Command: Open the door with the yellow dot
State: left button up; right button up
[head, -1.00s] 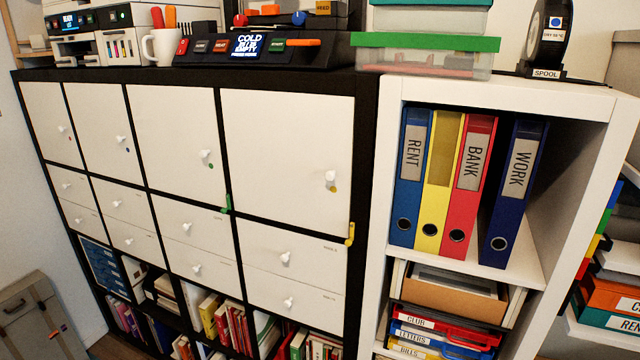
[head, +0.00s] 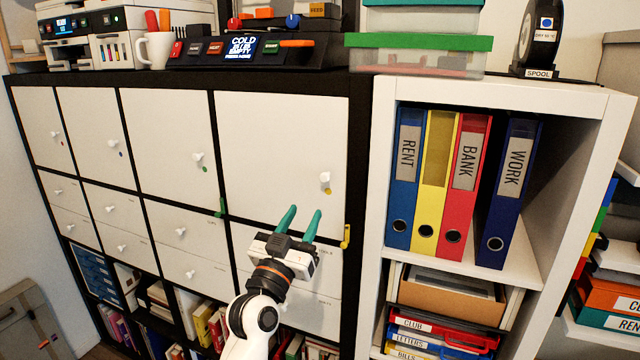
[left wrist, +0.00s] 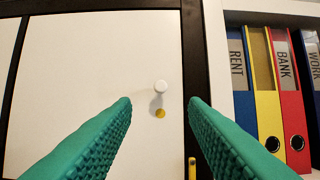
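The door with the yellow dot (head: 279,148) is the large white one at the right end of the black shelf, and it is shut. Its white knob (head: 325,178) sits near the right edge, with the yellow dot (head: 327,191) just below. The left wrist view shows the knob (left wrist: 160,87) and dot (left wrist: 160,113) ahead, between the fingertips in the picture. My left gripper (head: 304,218) is open and empty, with green fingers. It is below the knob in the head view and apart from it. My right gripper is in neither view.
A yellow hook (head: 346,236) sticks out at the shelf's edge, right below the door. A white shelf with binders (head: 465,180) stands to the right. Other white doors (head: 168,140) with knobs are on the left. A control box (head: 255,50) and bins stand on top.

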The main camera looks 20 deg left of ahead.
aim_at(323, 179)
pick_arm(q)
jog(key=p+x, duration=0.2)
jog(key=x, duration=0.7)
jog(key=shift+w, duration=0.4)
jog(key=shift+c, duration=0.2)
grip_shut()
